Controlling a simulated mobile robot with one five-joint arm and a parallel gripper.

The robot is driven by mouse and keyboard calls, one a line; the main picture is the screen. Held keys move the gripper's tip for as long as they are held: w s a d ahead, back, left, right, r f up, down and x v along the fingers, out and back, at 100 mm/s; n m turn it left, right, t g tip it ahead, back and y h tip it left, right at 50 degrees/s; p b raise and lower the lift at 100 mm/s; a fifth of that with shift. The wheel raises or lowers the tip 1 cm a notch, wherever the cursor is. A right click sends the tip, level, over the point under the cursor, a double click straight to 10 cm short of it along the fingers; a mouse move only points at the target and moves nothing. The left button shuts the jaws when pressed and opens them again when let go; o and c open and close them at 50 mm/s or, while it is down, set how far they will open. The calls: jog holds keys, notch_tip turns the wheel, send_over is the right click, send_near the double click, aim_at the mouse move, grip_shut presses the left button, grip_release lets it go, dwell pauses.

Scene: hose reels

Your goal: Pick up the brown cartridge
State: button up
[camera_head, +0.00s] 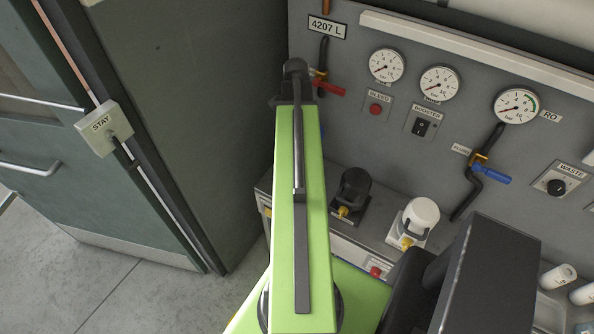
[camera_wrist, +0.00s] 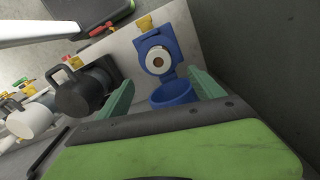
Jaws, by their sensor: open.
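No brown cartridge shows clearly in either view. In the wrist view, a blue housing (camera_wrist: 171,99) stands with its round cup below and an upright blue part behind. On that part is a white ring with a brown centre (camera_wrist: 158,61); I cannot tell whether this is the cartridge's end. My gripper (camera_wrist: 161,76) is open, its two green fingers on either side of the blue housing. Nothing is seen held between them. In the head view my green arm reaches toward the panel and hides the blue housing and gripper.
A black housing (camera_wrist: 80,92) and a white housing (camera_wrist: 30,121) stand left of my gripper. The grey panel (camera_head: 345,140) carries gauges, a red-handled valve (camera_head: 329,88) and a blue-handled valve (camera_head: 491,173). White cylinders (camera_head: 557,276) lie at lower right. Floor (camera_head: 110,285) is clear at left.

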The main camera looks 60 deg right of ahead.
notch_tip(320, 180, down, 12)
jog(key=b, duration=1)
jog(key=shift+s+d+f, duration=0.1)
jog(key=shift+s, duration=0.05)
jog(key=shift+r, duration=0.2)
grip_shut()
